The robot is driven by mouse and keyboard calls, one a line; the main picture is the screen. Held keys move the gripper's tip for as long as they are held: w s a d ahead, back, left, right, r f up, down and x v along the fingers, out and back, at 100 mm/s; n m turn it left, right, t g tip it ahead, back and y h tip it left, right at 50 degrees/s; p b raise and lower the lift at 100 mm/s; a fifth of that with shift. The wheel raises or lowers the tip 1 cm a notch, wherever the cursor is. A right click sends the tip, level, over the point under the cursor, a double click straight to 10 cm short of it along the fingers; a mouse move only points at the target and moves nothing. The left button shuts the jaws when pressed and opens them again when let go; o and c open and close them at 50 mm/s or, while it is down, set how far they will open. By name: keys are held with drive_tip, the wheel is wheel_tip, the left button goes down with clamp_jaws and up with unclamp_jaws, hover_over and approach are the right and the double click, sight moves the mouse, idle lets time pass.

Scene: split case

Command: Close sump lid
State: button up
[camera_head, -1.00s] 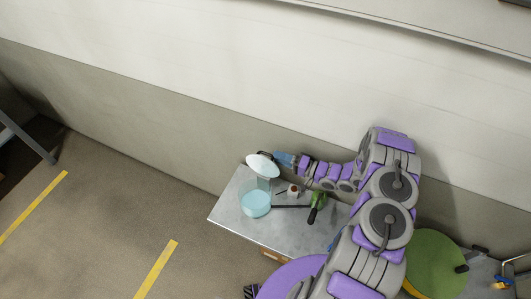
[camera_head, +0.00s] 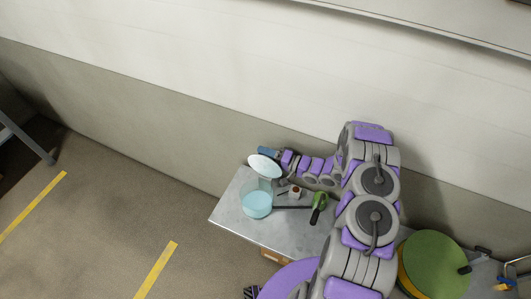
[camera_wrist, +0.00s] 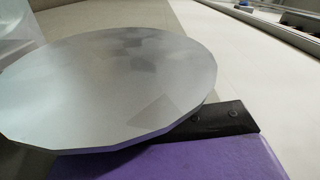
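The sump lid (camera_head: 265,165) is a pale round disc, raised and tilted open above the sump, a clear light-blue round container (camera_head: 257,204) at the left end of the metal table. In the wrist view the lid (camera_wrist: 110,85) fills much of the picture, close to the camera, with a dark bar (camera_wrist: 225,119) at its right edge. My gripper (camera_head: 268,152) is at the far side of the lid, partly hidden behind it. Its fingertips are not clear, so I cannot tell whether it is open, or whether it touches the lid.
The metal table (camera_head: 240,227) also holds a small white and red item (camera_head: 295,191) and a green tool with a black handle (camera_head: 319,204), right of the sump. A wall runs close behind. A large green disc (camera_head: 436,262) lies right of my arm.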

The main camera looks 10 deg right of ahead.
drive_tip(key=shift+a, duration=0.1)
drive_tip(key=shift+c, duration=1.4)
drive_tip(key=shift+s+f, duration=0.1)
clamp_jaws()
drive_tip(key=shift+f, duration=0.1)
